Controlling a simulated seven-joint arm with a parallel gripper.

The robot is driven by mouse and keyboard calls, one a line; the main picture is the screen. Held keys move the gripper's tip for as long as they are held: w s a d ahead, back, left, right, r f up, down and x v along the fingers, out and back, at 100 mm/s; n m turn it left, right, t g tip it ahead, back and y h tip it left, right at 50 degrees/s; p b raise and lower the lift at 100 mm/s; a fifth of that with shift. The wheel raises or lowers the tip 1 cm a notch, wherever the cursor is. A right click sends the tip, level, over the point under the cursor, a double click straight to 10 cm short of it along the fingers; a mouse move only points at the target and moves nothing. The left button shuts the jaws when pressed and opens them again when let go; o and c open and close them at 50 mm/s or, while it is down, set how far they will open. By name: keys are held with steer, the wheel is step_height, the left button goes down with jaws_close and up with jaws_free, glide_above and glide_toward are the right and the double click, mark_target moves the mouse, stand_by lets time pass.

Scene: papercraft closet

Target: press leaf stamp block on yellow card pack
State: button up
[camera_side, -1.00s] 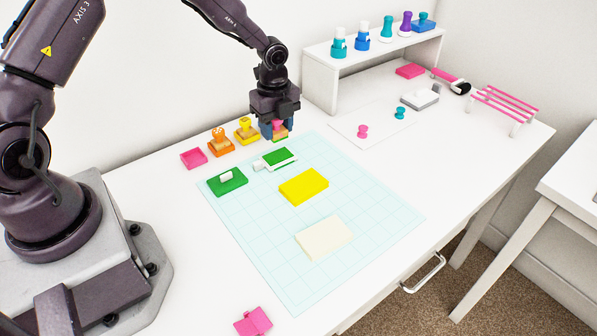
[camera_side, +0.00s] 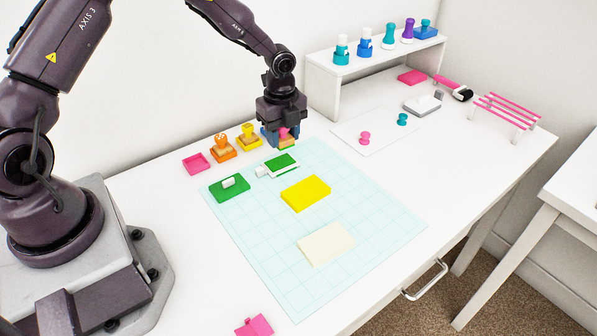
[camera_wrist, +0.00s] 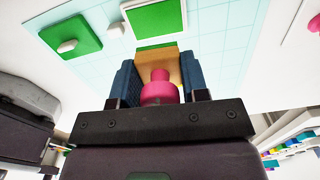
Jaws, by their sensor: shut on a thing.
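My gripper (camera_side: 283,136) is shut on a stamp block with a pink handle (camera_wrist: 160,90) and a wooden body (camera_wrist: 180,64). In the wrist view the blue fingers sit on either side of it. Its stamping face is hidden, so I cannot see a leaf. The gripper is behind the cutting mat's back edge in the side view; whether the block touches the table is unclear. The yellow card pack (camera_side: 306,193) lies on the pale blue mat (camera_side: 265,230), in front of the gripper and apart from it.
A green pad in a white tray (camera_side: 280,165) and a green piece with a white knob (camera_side: 229,187) lie nearby. Orange (camera_side: 222,150) and yellow (camera_side: 249,138) stamps stand left of the gripper. A cream card pack (camera_side: 326,244) lies in front. A white shelf (camera_side: 325,92) stands behind right.

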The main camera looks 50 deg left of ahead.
glide_above(297, 195)
steer(key=shift+w+a+r, duration=0.1)
steer(key=shift+w+r, duration=0.05)
steer(key=shift+w, duration=0.25)
steer(key=shift+s, duration=0.25)
steer(key=shift+n, duration=0.6)
steer(key=shift+f, duration=0.25)
steer(key=shift+f, duration=2.2)
steer(key=shift+f, duration=0.95)
steer(key=o, duration=0.7)
steer(key=shift+c, duration=0.2)
steer(key=shift+s, duration=0.1)
steer(key=c, duration=0.6)
steer(key=shift+r, duration=3.15)
